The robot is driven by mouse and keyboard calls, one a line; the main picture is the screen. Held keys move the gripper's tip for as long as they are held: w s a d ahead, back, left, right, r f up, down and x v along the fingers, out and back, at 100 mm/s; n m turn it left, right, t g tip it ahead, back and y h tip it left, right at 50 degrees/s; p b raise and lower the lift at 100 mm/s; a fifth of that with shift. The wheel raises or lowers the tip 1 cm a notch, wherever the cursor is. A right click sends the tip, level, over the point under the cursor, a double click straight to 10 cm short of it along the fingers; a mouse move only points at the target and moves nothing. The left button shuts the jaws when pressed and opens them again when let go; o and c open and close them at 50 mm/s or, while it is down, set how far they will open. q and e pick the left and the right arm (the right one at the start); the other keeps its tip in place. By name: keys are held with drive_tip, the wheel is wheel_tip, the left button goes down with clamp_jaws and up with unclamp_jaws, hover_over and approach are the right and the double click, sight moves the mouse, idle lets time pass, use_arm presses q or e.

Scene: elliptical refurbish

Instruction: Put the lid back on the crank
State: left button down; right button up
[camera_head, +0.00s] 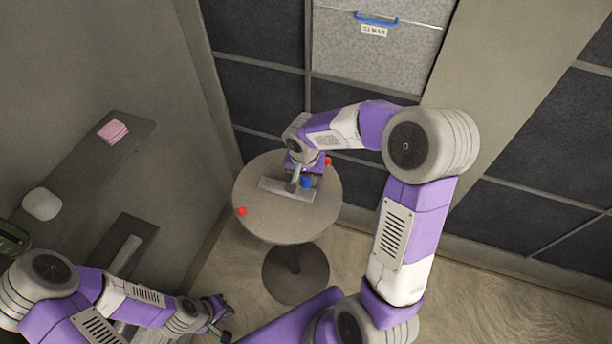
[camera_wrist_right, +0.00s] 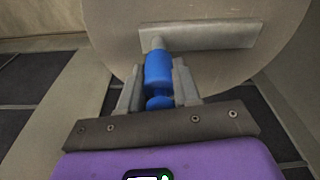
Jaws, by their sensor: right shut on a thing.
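A blue rounded piece (camera_wrist_right: 158,72) sits between the fingers of my right gripper (camera_wrist_right: 159,88), which is shut on it. The blue piece also shows in the head view (camera_head: 305,182), over the round table. A flat grey bar (camera_head: 275,186) lies on the table below it; the bar also shows in the wrist view (camera_wrist_right: 215,36). A short grey peg (camera_wrist_right: 152,45) stands near the bar's left end, by the blue piece's far end; whether they touch is unclear. Which piece is the lid I cannot tell. My left gripper (camera_head: 219,308) is at lower left, away from the table.
The round table (camera_head: 265,222) stands near dark wall panels. Small red pieces lie at its front left (camera_head: 241,211) and back right (camera_head: 327,161). A grey shelf (camera_head: 75,172) on the left wall carries a pink stack (camera_head: 112,131) and a white rounded object (camera_head: 42,204). The table's front is clear.

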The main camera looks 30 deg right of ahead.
drive_tip(key=shift+f+b, duration=0.2)
drive_tip(key=shift+b, duration=0.4)
idle(1.1)
drive_tip(key=o, duration=1.6)
drive_tip(key=shift+c, duration=0.2)
drive_tip(key=shift+r+p, duration=2.35)
drive_tip(key=shift+r, duration=1.2)
clamp_jaws()
